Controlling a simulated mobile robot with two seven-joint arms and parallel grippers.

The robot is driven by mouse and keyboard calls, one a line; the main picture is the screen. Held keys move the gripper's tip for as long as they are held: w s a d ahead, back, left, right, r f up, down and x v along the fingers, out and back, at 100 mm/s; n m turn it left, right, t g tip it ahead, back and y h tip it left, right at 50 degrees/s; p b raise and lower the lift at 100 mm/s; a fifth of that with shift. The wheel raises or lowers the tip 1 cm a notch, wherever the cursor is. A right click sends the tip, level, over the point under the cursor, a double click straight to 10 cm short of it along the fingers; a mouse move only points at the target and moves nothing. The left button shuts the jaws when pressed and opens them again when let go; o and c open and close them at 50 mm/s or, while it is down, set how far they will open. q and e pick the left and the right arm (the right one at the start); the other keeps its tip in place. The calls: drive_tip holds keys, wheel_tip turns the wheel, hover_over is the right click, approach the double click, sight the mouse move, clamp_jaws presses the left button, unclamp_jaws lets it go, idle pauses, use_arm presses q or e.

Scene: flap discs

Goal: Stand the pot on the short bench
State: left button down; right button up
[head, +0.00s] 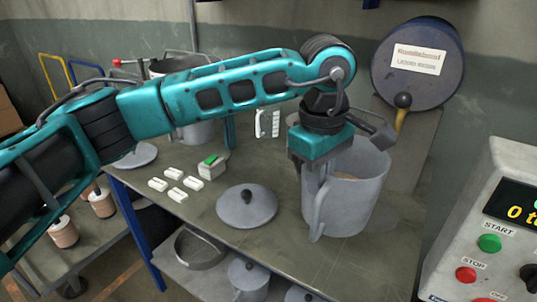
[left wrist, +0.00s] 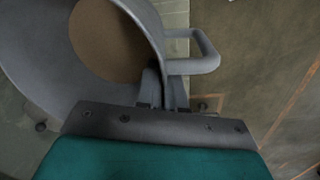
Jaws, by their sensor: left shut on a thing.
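A grey pot (head: 346,200) with a side handle and something brown inside is upright at the right of the metal-topped bench (head: 190,210). My left gripper (head: 311,172) is shut on its near-left rim from above. In the left wrist view the pot's wall (left wrist: 35,50) runs up to the jaws (left wrist: 162,92), and a loop handle (left wrist: 208,55) sticks out to the right. I cannot tell whether the pot's base touches the bench. I cannot tell which surface is the short bench. My right gripper is not in view.
A grey lid (head: 247,206) lies left of the pot. Several white blocks (head: 175,187) and a green-topped box (head: 212,166) lie farther left. A second pot (head: 197,132) stands behind my arm. A control box (head: 490,240) is at right, a labelled drum (head: 420,85) behind.

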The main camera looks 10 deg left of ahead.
use_arm(q)
drive_tip(key=shift+w+r, duration=0.15)
drive_tip(key=shift+w, duration=0.1)
drive_tip(key=shift+w+f, duration=0.1)
drive_tip(key=shift+f, duration=0.25)
drive_tip(key=shift+d+f+p, duration=0.1)
drive_tip(key=shift+f+p, duration=0.25)
drive_tip(key=shift+f, duration=4.2)
drive_tip(key=c, duration=1.7)
unclamp_jaws()
drive_tip(key=shift+f, duration=0.3)
drive_tip(key=o, duration=0.4)
drive_tip(key=shift+o, duration=0.2)
drive_tip(key=shift+r, duration=0.15)
